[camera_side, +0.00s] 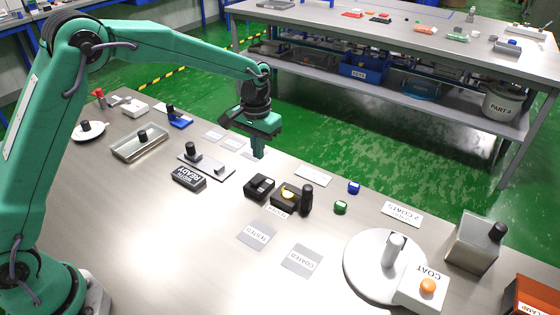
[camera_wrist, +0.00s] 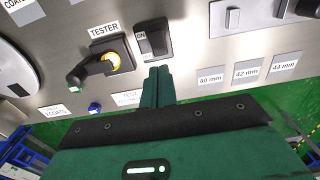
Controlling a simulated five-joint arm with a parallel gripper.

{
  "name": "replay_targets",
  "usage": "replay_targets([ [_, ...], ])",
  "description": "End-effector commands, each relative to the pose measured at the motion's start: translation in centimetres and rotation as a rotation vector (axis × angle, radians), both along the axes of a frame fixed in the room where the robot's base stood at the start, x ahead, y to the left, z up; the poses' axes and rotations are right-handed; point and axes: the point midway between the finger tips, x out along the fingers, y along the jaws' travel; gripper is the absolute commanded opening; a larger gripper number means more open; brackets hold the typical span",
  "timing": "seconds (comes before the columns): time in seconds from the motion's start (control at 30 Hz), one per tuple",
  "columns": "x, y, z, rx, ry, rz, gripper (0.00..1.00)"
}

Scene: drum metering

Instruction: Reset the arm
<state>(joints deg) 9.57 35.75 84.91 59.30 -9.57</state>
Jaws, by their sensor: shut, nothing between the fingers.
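My gripper (camera_side: 258,151) hangs shut and empty above the far edge of the metal table (camera_side: 150,240). In the wrist view its green fingertips (camera_wrist: 157,72) are together, just below a black switch block (camera_wrist: 153,38) marked ON. That block (camera_side: 259,186) sits in the side view to the right of and in front of the fingers. The black tester (camera_side: 288,196) with a yellow part stands right beside the block. My gripper touches none of these, as far as I can see.
A green cube (camera_side: 340,207) and a blue cube (camera_side: 354,187) lie right of the tester. A white round plate with a post (camera_side: 365,272), an orange COAT button (camera_side: 427,286) and a metal box (camera_side: 472,243) stand at the right. A tray (camera_side: 139,143) lies at the left.

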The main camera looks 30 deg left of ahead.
Motion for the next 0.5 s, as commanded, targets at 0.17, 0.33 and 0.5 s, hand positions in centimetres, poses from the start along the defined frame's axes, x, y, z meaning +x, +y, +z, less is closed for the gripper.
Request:
replay_targets([
  [0.17,-0.02,0.00,0.41,0.000,0.000,0.000,0.00],
  [0.33,-0.02,0.00,0.40,0.000,0.001,0.000,0.00],
  [0.5,-0.10,0.06,0.60,0.000,-0.002,0.000,0.00],
])
